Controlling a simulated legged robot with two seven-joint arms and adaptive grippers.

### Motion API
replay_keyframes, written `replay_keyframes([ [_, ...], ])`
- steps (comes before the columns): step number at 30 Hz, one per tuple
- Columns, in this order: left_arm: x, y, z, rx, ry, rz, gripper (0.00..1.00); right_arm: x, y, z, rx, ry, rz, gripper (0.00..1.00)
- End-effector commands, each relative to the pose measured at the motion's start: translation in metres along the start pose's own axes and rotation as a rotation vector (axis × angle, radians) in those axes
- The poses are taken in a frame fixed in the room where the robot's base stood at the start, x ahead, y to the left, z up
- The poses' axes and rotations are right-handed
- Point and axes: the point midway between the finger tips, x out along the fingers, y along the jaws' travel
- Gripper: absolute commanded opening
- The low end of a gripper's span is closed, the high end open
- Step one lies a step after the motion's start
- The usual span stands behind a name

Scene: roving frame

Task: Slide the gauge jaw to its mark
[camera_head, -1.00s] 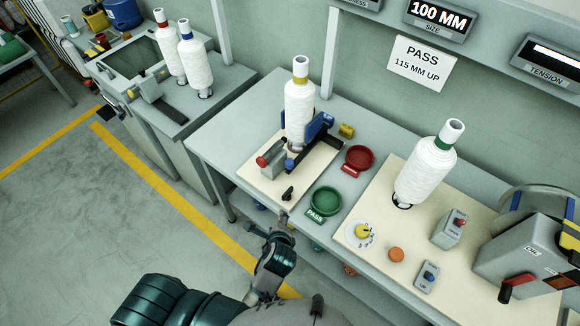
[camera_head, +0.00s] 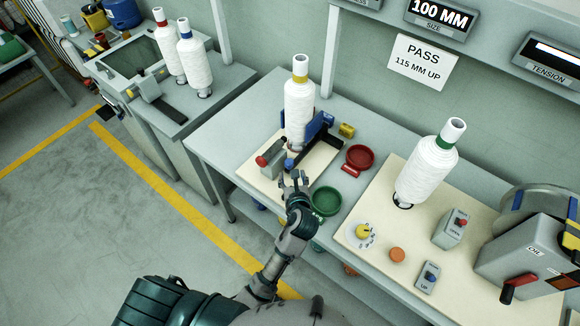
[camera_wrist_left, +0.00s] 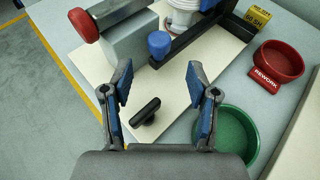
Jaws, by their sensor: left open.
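The gauge sits on a cream board (camera_head: 258,182). It has a grey block (camera_head: 276,158) with a red knob, a black bar (camera_wrist_left: 188,38), a blue upright jaw (camera_head: 319,125) and a blue knob (camera_wrist_left: 159,44). A white yarn cone (camera_head: 299,107) with a yellow band stands upright at the gauge. My left gripper (camera_head: 293,181) is open and empty at the board's front edge, in front of the gauge. In the left wrist view its fingers (camera_wrist_left: 158,84) are apart, short of the blue knob. A small black handle (camera_wrist_left: 145,111) on the board shows between them. My right gripper is out of view.
A red REWORK dish (camera_head: 359,157) and a green dish (camera_head: 327,200) stand right of the board, the green one close beside my gripper. A yellow block (camera_head: 346,130) is behind. A second board with another cone (camera_head: 428,165) and controls is further right.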

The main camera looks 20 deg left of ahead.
Motion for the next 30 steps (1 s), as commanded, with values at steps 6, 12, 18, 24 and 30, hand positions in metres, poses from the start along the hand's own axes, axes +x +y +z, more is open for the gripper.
replay_keyframes([
  [6, 0.044, 0.0, 0.0, -0.001, -0.001, 0.0, 0.59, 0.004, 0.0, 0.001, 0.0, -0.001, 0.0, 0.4],
  [12, 0.064, 0.0, 0.0, -0.001, 0.0, 0.0, 0.59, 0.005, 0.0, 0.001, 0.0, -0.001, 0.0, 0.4],
  [18, 0.068, 0.001, 0.0, -0.002, 0.001, 0.0, 0.59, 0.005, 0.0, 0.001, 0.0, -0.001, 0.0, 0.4],
  [24, 0.067, 0.001, 0.0, -0.002, 0.0, 0.0, 0.42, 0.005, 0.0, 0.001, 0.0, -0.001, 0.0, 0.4],
  [30, 0.067, 0.0, 0.0, -0.002, 0.0, -0.001, 0.0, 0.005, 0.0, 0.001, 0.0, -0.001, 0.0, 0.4],
])
